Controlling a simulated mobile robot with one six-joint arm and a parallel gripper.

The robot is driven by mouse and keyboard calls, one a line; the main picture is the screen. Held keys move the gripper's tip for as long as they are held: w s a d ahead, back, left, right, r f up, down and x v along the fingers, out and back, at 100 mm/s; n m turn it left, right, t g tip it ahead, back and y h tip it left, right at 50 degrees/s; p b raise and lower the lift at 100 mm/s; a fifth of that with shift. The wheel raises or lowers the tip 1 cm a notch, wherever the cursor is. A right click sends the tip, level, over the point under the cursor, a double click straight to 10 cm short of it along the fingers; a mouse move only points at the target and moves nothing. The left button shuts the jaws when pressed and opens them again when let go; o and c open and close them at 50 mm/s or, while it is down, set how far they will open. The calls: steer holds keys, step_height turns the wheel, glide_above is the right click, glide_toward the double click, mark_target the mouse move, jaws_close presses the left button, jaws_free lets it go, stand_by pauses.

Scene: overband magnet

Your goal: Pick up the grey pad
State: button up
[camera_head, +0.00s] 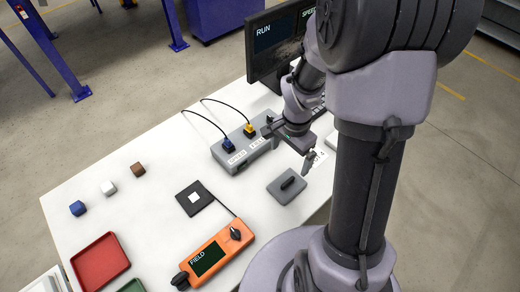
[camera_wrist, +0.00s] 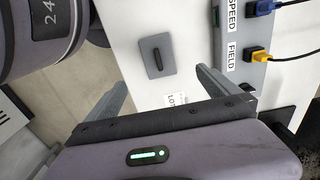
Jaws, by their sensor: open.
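My gripper (camera_head: 289,148) is open and empty above the table, behind the pad in the head view. In the wrist view my gripper (camera_wrist: 160,80) shows its two fingers wide apart, with bare table and part of a white label between them. Nothing of the pad is hidden in the wrist view.
A grey connector box (camera_head: 240,150) with blue and yellow plugs stands close to my gripper. A monitor (camera_head: 278,45) is behind. An orange meter (camera_head: 214,255), a black square pad (camera_head: 194,198), small cubes (camera_head: 108,188) and a red tray (camera_head: 100,262) lie left of the grey pad.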

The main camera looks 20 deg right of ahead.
steer(key=b, duration=0.5)
glide_above(288, 181)
steer(key=f, duration=1.1)
steer(key=shift+s+f, duration=0.15)
steer(key=shift+s, duration=0.15)
steer(key=f+b, duration=0.1)
steer(key=f, duration=0.1)
steer(key=f+b, duration=0.1)
steer(key=f, duration=0.2)
steer(key=shift+w+f, duration=0.2)
steer(key=shift+f, duration=0.15)
steer(key=shift+r, duration=0.2)
steer(key=c, duration=1.3)
steer(key=shift+r, duration=0.5)
step_height(288, 181, up, 3)
steer(key=shift+f+p, duration=0.1)
steer(key=shift+p, duration=1)
steer(key=s+d+p, duration=0.1)
steer(key=s+d, duration=0.3)
steer(key=s, duration=0.3)
steer(key=s+d+r+p, duration=0.1)
steer(key=s+d, duration=0.3)
steer(key=s, duration=0.2)
steer(key=shift+s+d, duration=0.15)
steer(key=shift+s, duration=0.2)
steer(key=shift+r, duration=0.1)
